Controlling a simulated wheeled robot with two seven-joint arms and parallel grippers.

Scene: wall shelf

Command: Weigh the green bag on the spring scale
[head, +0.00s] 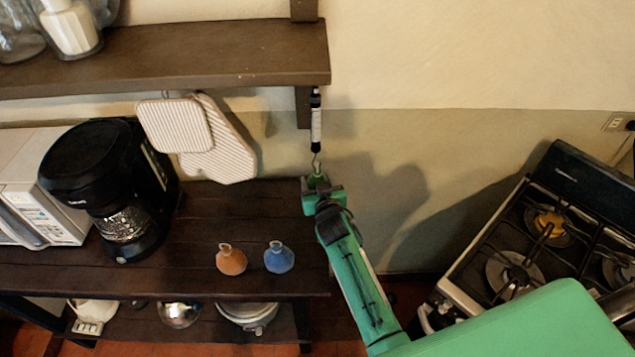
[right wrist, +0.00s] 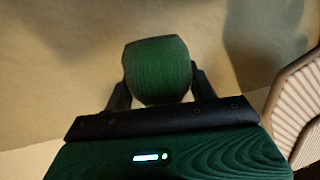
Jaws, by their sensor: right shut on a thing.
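The spring scale (head: 316,122) hangs from the right end of the wall shelf, with its hook at the bottom. My right gripper (head: 319,188) is just below the hook and shut on the green bag (head: 318,178). The bag also shows between the fingers in the right wrist view (right wrist: 157,72). The bag's top is at the hook in the head view; I cannot tell whether its loop is on the hook. An orange bag (head: 231,261) and a blue bag (head: 279,258) stand on the dark table. My left gripper is not in view.
The wall shelf (head: 200,52) runs above the dark table (head: 200,205). A coffee maker (head: 90,165) and a microwave (head: 40,205) stand at the left. Striped oven mitts (head: 215,150) hang below the shelf. A stove (head: 530,235) is at the right.

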